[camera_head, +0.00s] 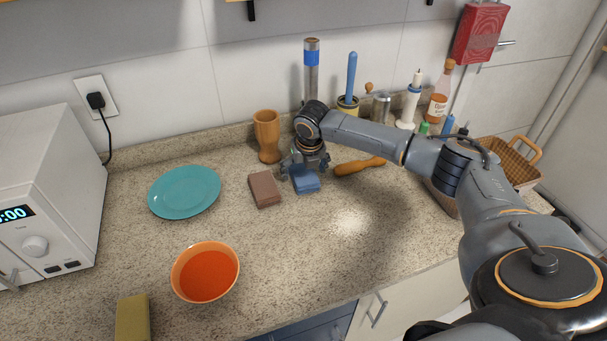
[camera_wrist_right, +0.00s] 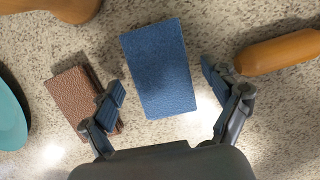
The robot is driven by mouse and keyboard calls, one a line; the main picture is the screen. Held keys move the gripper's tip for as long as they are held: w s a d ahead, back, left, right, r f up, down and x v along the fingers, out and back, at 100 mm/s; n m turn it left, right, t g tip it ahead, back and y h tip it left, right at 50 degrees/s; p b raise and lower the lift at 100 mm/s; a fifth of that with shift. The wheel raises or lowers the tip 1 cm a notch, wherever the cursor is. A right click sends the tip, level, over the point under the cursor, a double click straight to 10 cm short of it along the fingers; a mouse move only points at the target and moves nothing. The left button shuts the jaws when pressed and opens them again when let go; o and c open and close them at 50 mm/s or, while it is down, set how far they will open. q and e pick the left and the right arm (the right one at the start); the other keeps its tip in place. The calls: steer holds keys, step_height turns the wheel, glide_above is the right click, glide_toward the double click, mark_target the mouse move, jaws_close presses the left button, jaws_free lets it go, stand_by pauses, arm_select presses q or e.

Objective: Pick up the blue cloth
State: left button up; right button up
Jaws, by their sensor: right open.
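The blue cloth (camera_head: 306,183) is a small folded block lying on the counter, and my right gripper is right above it in the head view. In the right wrist view the blue cloth (camera_wrist_right: 158,68) lies between and just beyond the two fingertips. My right gripper (camera_wrist_right: 163,85) is open, with one finger on each side of the cloth and gaps showing on both sides. Its jaws (camera_head: 305,168) partly hide the cloth in the head view. My left gripper is in neither view.
A brown folded cloth (camera_head: 264,190) lies close left of the blue one, near one finger. A wooden rolling-pin-like piece (camera_head: 358,166) lies close right. A wooden cup (camera_head: 267,137) stands behind. A teal plate (camera_head: 184,192) and orange bowl (camera_head: 205,272) are left. The front right counter is clear.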

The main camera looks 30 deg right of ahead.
mark_target(301, 170)
steer(key=c, duration=1.1)
steer(key=shift+r, duration=0.5)
steer(key=shift+a+r+b, duration=0.2)
steer(key=shift+r+b, duration=0.5)
steer(key=shift+r, duration=0.55)
steer(key=a+r, duration=0.3)
steer(key=a, duration=0.1)
steer(key=s+a+r+b, duration=0.1)
steer(key=a+r, duration=0.2)
steer(key=a, duration=0.2)
steer(key=s+a+r+b, duration=0.1)
steer(key=a+r, duration=0.2)
steer(key=a, duration=0.1)
steer(key=shift+s+a+r, duration=0.2)
steer(key=shift+s+r, duration=0.05)
steer(key=shift+r, duration=0.05)
